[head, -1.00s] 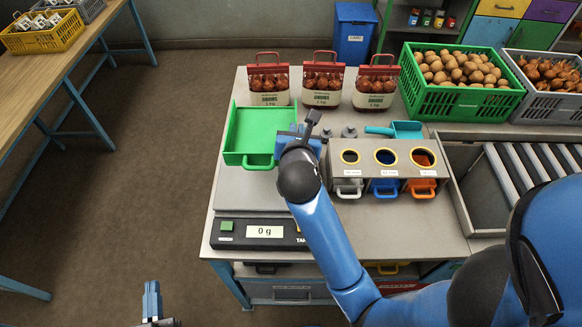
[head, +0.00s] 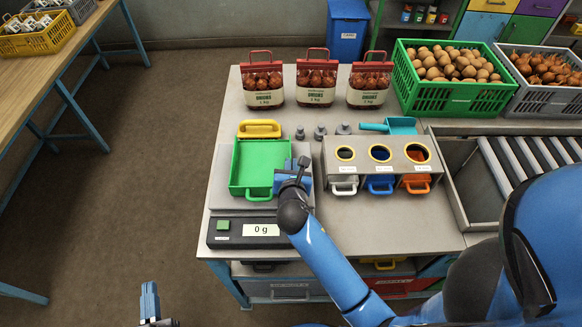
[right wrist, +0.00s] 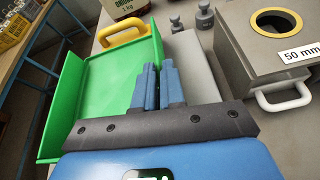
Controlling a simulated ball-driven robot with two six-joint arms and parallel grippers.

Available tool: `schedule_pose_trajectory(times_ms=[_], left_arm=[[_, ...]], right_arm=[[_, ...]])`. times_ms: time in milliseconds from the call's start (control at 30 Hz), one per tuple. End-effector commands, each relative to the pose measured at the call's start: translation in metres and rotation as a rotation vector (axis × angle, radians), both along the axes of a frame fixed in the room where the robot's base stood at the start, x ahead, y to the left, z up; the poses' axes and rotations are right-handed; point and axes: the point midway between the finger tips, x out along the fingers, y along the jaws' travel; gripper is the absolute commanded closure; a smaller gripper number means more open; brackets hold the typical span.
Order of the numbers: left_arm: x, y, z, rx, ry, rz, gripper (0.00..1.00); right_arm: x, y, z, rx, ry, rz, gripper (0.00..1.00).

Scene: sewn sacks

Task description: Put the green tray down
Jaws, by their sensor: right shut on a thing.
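The green tray (head: 260,160) is an open tray with low walls and a green handle at its near end. It is over the platform of the scale (head: 262,230), whose display reads 0 g. I cannot tell whether it touches the platform. My right gripper (head: 291,178) is shut on the tray's right wall. The right wrist view shows the gripper's fingers (right wrist: 158,85) on either side of that wall, with the green tray (right wrist: 100,95) to the left. My left gripper (head: 150,300) is empty-looking at the lower left, away from the table; its jaw opening is unclear.
A yellow handle (head: 259,128) shows just beyond the tray. Several grey weights (head: 320,132) and a blue scoop (head: 392,126) lie behind. A grey box with three ringed holes (head: 378,160) stands to the right. Three onion sacks (head: 316,82) and a potato crate (head: 455,98) stand at the back.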

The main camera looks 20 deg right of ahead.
Motion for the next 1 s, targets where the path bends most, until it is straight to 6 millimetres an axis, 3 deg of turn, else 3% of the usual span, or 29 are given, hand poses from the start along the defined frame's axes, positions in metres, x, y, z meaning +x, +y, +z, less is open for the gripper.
schedule_pose_trajectory(times_ms=[500,533,700,1000], left_arm=[[0.0000,0.0000,-0.0008,0.000,0.000,0.000,1.00],[0.0000,0.0000,-0.0006,0.000,0.000,0.000,1.00],[0.0000,0.0000,-0.0006,0.000,0.000,0.000,1.00],[0.0000,0.0000,-0.0003,0.000,0.000,0.000,1.00]], right_arm=[[0.0000,0.0001,-0.0104,0.000,-0.001,0.001,1.00],[-0.0001,0.0001,-0.0105,0.000,0.000,0.000,0.88],[-0.0001,0.0000,-0.0102,0.000,0.000,0.001,0.65],[0.0001,0.0001,-0.0086,0.000,-0.001,0.001,0.65]])
